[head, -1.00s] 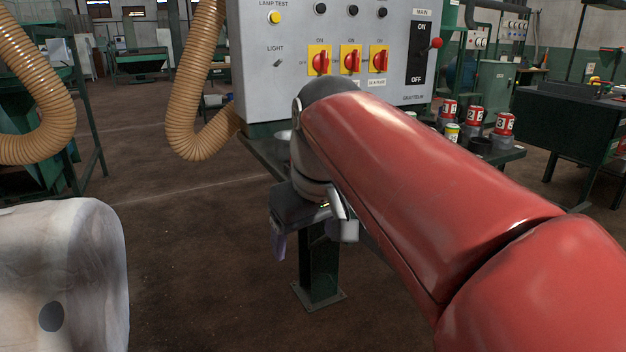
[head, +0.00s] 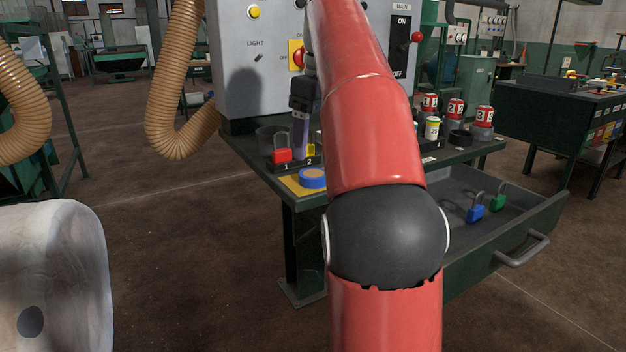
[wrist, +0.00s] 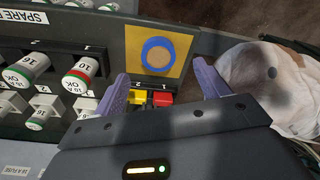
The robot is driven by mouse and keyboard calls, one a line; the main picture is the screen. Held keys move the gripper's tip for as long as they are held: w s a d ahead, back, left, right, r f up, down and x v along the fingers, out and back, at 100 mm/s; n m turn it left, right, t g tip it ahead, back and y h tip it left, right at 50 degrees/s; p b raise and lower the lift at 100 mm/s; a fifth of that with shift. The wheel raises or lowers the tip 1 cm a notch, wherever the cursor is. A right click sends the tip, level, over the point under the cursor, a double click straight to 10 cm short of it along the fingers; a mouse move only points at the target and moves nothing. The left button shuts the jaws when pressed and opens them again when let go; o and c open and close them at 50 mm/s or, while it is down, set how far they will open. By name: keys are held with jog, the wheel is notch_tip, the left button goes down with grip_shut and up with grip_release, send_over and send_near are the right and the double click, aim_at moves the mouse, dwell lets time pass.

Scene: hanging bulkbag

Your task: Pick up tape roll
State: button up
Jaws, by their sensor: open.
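The tape roll is a blue ring (head: 313,183) lying flat on a yellow square (head: 292,187) at the table's near left corner. In the wrist view, the blue tape roll (wrist: 143,56) lies on the yellow square (wrist: 184,36), ahead of the finger tips. My gripper (head: 301,142) is above the table, near the padlocks behind the roll. In the wrist view, my gripper (wrist: 163,78) has its two purple fingers wide apart with nothing held between them. In the head view, my arm hides part of the table beside the roll.
A red padlock (head: 282,155) and a yellow padlock (head: 311,150) stand at numbered places just behind the roll. An open drawer (head: 522,219) holds a blue padlock (head: 476,214) and a green one (head: 498,202). The control panel (head: 235,60) rises behind.

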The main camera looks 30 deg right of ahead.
aim_at(313, 173)
jog(key=shift+w+f+b, duration=0.15)
jog(key=shift+f+b, duration=0.25)
jog(key=shift+f, duration=0.6)
jog(key=shift+w+f+b, duration=0.2)
jog(key=shift+f+b, duration=0.25)
jog(key=shift+f, duration=0.6)
jog(key=shift+w+f+b, duration=0.15)
jog(key=shift+f+b, duration=0.25)
jog(key=shift+f, duration=0.6)
jog(key=c, duration=1.1)
jog(key=shift+o, duration=0.2)
jog(key=shift+r, duration=0.1)
